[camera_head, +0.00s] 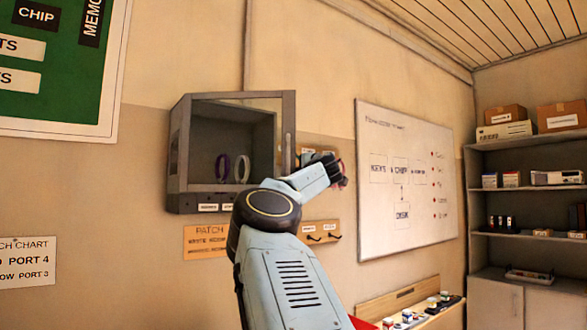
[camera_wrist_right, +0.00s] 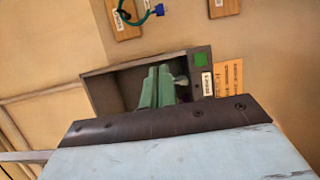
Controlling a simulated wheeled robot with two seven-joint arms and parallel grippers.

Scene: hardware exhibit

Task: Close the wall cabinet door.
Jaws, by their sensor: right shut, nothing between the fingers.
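The grey wall cabinet (camera_head: 180,155) hangs on the beige wall in the head view. Its door (camera_head: 289,125) looks like a grey frame with a clear pane and stands open, its right upright out past the cabinet's side. The hinge side is hard to tell. My right arm crosses the door's lower right part. My right gripper (camera_head: 340,178) is to the right of the door's edge; contact cannot be told. In the wrist view my right gripper's green fingers (camera_wrist_right: 158,88) are together and empty, in front of a dark grey frame. My left gripper is out of view.
Rings (camera_head: 243,168) stand inside the cabinet. A whiteboard (camera_head: 405,185) is to the right, with a shelf (camera_head: 480,190) beyond.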

